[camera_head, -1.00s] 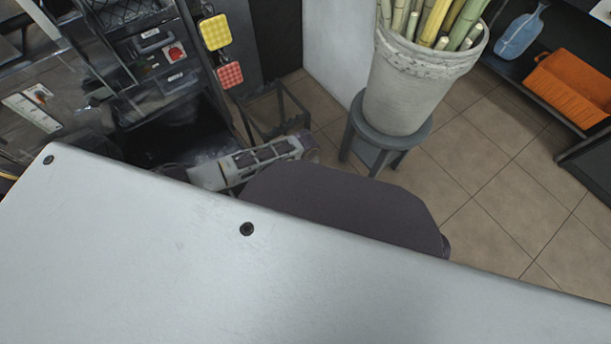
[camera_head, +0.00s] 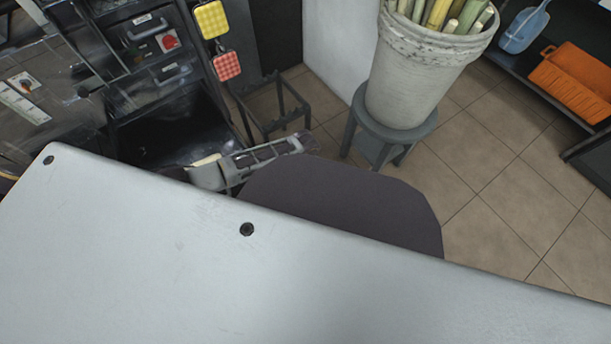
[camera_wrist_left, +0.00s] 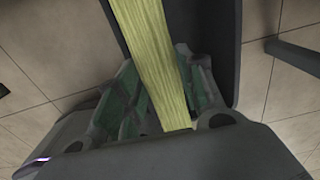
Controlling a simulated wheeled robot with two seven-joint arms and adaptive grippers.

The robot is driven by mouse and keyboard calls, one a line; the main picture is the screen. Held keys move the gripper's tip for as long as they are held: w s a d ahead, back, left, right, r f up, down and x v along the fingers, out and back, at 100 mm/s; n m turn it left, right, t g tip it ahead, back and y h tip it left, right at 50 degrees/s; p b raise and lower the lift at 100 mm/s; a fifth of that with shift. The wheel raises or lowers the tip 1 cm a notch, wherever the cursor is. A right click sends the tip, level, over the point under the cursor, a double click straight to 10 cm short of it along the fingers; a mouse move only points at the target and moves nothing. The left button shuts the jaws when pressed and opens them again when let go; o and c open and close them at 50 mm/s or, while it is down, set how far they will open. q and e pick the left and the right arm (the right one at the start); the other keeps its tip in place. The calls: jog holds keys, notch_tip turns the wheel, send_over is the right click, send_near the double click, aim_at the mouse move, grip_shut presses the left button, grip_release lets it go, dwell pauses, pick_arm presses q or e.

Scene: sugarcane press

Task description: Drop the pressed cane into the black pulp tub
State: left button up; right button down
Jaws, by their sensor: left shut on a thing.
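The pressed cane (camera_wrist_left: 150,30) is a flat yellow-green strip in the left wrist view. My left gripper (camera_wrist_left: 165,88) is shut on it, with the strip running between its fingers and away to the top of the picture. A dark, smooth-walled thing (camera_wrist_left: 222,45) lies behind the cane; I cannot tell whether it is the pulp tub. In the head view a dark open hollow (camera_head: 170,135) shows below the press; whether it is the black tub is unclear. A small pale yellow piece (camera_head: 207,160) shows at its lower edge. My right gripper is not in view.
A white bucket of cane (camera_head: 405,85) stands on a grey stool (camera_head: 415,130). A dark metal frame (camera_head: 270,110) stands left of it. An orange crate (camera_head: 575,85) and blue container (camera_head: 522,28) are on a shelf at right. Tiled floor (camera_head: 490,180) is clear.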

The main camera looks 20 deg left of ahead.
pick_arm(q)
jog(key=shift+f, duration=0.1)
dwell(0.3)
jog(key=o, duration=1.2)
jog(key=shift+r, duration=6)
jog(key=shift+s, duration=0.1)
